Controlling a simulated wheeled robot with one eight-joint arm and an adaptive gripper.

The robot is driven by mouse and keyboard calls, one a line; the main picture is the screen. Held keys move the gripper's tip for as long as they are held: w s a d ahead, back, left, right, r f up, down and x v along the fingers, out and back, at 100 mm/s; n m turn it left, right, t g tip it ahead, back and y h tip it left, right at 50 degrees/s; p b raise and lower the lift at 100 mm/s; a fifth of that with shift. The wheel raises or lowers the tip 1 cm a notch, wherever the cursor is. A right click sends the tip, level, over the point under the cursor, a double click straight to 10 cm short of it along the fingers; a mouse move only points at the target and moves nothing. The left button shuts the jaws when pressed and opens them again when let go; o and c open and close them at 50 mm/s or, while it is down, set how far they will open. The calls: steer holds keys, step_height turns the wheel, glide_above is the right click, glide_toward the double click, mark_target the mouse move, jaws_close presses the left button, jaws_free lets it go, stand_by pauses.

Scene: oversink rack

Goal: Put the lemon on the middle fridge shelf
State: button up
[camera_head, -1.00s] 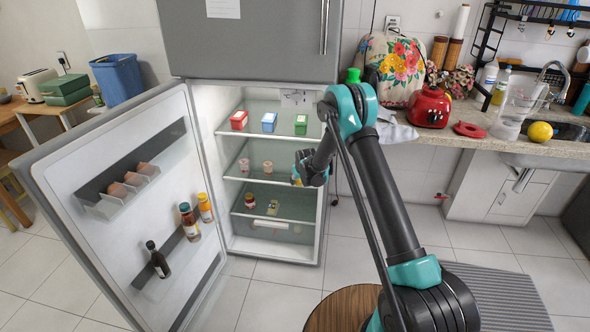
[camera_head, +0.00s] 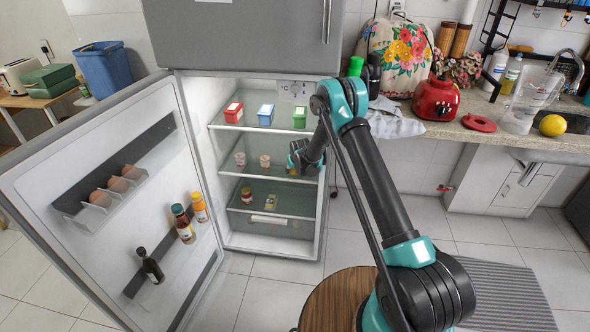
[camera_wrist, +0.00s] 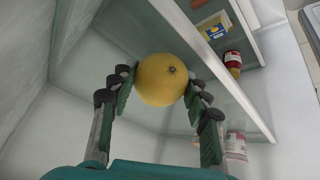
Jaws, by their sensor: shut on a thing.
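A round yellow fruit, seemingly the lemon (camera_wrist: 162,80), is held between the fingertips of my gripper (camera_wrist: 161,88) in the wrist view. My gripper is shut on it from both sides. In the head view my gripper (camera_head: 299,165) is inside the open fridge, at the right part of the middle shelf (camera_head: 262,180); the fruit is mostly hidden there. I cannot tell if the fruit touches the shelf. Two small cups (camera_head: 265,160) stand on the left and middle of that shelf. Another yellow fruit (camera_head: 552,125) lies on the counter by the sink.
The upper shelf holds red, blue (camera_head: 266,114) and green boxes. The lower shelf holds a jar (camera_head: 246,195) and a small yellow pack (camera_head: 270,203). The open fridge door (camera_head: 70,240), with eggs and bottles, stands at the left. The counter (camera_head: 470,130) is at the right.

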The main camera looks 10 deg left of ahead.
steer(key=shift+f, duration=0.1)
steer(key=o, duration=1.2)
steer(key=v, duration=1.2)
